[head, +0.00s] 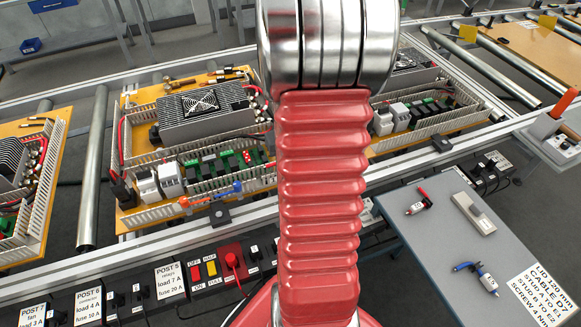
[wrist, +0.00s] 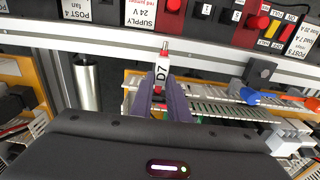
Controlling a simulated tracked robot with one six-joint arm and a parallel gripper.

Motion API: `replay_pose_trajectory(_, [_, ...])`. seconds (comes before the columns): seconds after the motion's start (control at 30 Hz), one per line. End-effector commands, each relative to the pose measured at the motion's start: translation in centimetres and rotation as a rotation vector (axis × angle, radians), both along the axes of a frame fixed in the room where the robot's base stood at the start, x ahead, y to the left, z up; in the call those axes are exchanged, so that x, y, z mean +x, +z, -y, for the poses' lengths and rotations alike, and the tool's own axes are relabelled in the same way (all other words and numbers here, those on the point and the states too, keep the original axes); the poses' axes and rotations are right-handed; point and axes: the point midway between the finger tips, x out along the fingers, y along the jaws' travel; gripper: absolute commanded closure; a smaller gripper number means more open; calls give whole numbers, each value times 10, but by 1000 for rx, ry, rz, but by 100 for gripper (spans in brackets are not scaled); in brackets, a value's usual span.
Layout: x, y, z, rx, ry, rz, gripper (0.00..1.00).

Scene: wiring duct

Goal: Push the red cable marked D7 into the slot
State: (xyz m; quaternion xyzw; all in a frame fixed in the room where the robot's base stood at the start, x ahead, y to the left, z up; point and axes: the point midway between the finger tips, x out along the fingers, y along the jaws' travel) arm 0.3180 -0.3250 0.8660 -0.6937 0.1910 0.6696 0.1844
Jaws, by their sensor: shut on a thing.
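In the wrist view, the white sleeve marked D7 (wrist: 161,76) stands between the two purple fingers of my gripper (wrist: 161,84). My gripper is shut on it. A bare metal tip and small red parts show at the sleeve's ends; the rest of the cable is hidden. Behind the fingers is the pale slotted wiring duct (wrist: 215,107); the fingers cover part of it, and I cannot tell whether the cable touches a slot. In the head view, pale ducts (head: 155,214) edge the middle board. My red arm hides the gripper and the D7 cable there.
The middle board carries a grey fan unit (head: 203,112) and white modules (head: 170,178). A metal rail (wrist: 215,58) runs behind the D7 tip.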

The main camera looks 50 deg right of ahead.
Motion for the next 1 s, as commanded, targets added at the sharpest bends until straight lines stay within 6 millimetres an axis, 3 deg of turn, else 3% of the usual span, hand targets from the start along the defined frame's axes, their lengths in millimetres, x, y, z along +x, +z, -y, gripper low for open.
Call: replay_pose_trajectory(1.0, [0,-13,0,1,0,-1,100])
